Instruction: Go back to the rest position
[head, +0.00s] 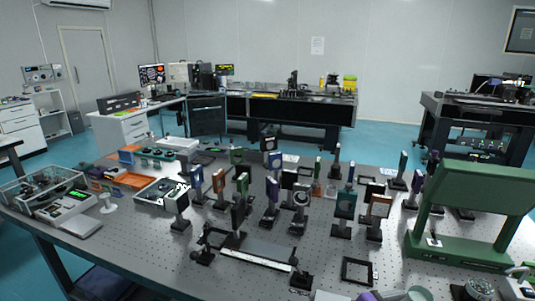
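My gripper and arm do not show in the head view, so I cannot see their pose or whether the gripper holds anything. The optical table (325,262) fills the lower part of the view, with a perforated dark top. Many small posts and mounted optics stand across its middle, among them a teal mount (345,204) and an orange-brown mount (380,206).
A green frame (455,247) stands tall at the right of the table. A black rail assembly (245,250) and a flat square frame (357,270) lie near the front. Open cases (62,205) sit at the left.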

